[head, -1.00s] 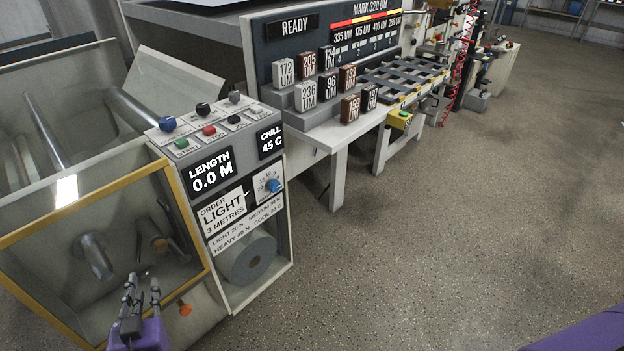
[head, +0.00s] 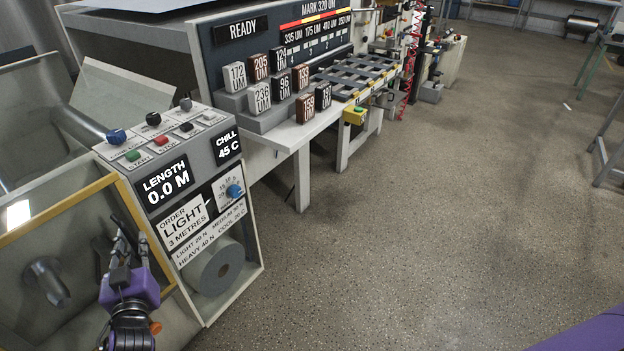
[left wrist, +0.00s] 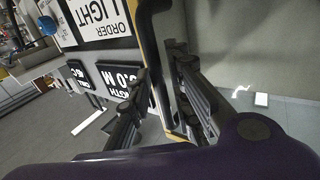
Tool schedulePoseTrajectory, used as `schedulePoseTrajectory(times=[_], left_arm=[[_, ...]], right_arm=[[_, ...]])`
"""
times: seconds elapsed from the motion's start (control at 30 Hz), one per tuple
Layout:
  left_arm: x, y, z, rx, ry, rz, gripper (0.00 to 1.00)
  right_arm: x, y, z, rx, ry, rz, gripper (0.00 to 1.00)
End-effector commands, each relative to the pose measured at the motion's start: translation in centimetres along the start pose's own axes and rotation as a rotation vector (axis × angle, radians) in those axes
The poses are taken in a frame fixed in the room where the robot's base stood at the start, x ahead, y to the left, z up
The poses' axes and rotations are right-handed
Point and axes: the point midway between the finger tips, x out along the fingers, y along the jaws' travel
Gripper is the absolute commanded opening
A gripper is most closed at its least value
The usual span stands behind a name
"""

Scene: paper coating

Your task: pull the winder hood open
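The winder hood (head: 58,205) is a clear panel in a yellow frame at the left of the head view. It looks down over the winder, with a roller end (head: 47,280) behind it. My left gripper (head: 130,238) is at the hood's right frame edge, in front of the panel. My right gripper is not in view.
The control panel (head: 180,180) with LENGTH and CHILL displays stands just right of the hood, a grey roll (head: 216,268) in its lower bay. A bench (head: 290,142) with number blocks is behind. Open floor (head: 400,240) lies to the right.

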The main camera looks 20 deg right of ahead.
Motion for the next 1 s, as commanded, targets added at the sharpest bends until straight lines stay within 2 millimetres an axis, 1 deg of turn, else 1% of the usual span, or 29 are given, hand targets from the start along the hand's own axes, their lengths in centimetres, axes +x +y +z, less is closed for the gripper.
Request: schedulePoseTrajectory(times=[0.27, 0.4, 0.8, 0.93, 1.0], left_arm=[[0.2, 0.0, 0.0, 0.001, 0.0, 0.0, 0.19], [0.2, 0.0, 0.0, 0.001, 0.0, 0.0, 0.0], [0.1, -0.1, 0.0, 0.001, -0.001, 0.0, 0.0], [-0.4, -0.9, -0.1, 0.002, 0.0, -0.001, 0.0], [-0.9, -1.7, -0.1, 0.002, 0.0, -0.001, 0.0]], right_arm=[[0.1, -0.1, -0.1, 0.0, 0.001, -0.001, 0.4], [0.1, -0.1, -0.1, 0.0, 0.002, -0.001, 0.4], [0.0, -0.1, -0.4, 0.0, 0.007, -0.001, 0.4], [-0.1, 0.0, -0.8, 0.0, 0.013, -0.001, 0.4], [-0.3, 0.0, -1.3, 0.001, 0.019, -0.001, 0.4]])
